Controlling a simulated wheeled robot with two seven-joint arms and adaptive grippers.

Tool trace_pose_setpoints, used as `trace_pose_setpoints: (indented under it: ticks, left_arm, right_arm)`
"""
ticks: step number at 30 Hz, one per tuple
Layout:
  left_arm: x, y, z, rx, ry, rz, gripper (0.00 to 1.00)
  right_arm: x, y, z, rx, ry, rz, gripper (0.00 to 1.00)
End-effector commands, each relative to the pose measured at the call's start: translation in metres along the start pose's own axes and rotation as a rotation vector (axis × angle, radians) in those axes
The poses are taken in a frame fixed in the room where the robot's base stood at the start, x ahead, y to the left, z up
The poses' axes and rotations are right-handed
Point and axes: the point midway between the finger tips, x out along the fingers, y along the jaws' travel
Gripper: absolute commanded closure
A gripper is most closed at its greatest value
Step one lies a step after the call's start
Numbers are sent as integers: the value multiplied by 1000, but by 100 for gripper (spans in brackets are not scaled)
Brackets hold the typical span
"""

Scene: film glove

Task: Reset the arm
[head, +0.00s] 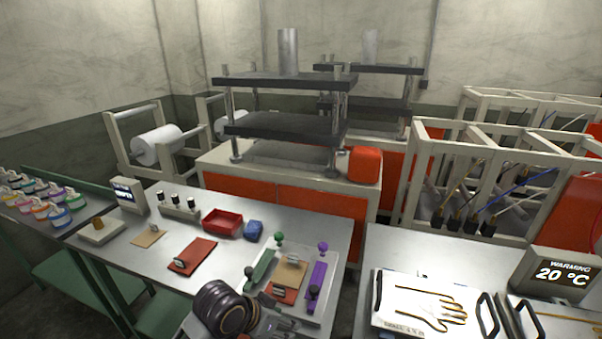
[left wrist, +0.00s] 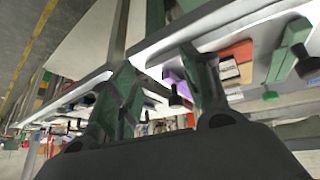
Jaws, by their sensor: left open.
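In the left wrist view my left gripper (left wrist: 156,60) is open, its two greenish fingers apart with nothing held between them. The table edge and the fixture's purple and green parts show beyond the fingers, tilted in that view. In the head view a dark rounded part of my arm (head: 225,308) shows at the bottom centre, by the front edge of the metal table (head: 330,222). It partly covers the near side of the fixture tray (head: 318,312). My right gripper is in neither view.
A glove plate (head: 385,318) and a display reading 20 °C (head: 560,273) stand at right. A press (head: 285,125) stands behind.

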Motion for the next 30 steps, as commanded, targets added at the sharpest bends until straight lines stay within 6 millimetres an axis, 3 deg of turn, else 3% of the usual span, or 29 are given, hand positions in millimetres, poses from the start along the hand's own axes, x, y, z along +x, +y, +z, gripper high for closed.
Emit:
trace_pose_setpoints:
  ticks: [14,24,30]
  left_arm:
    - [-6,-33,76,-186,-59,-123,53]
    - [-20,-56,143,-306,-137,-234,53]
    - [-28,-64,170,-349,-174,-283,53]
  right_arm:
    - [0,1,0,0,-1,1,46]
    - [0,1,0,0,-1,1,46]
    - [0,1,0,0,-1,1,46]
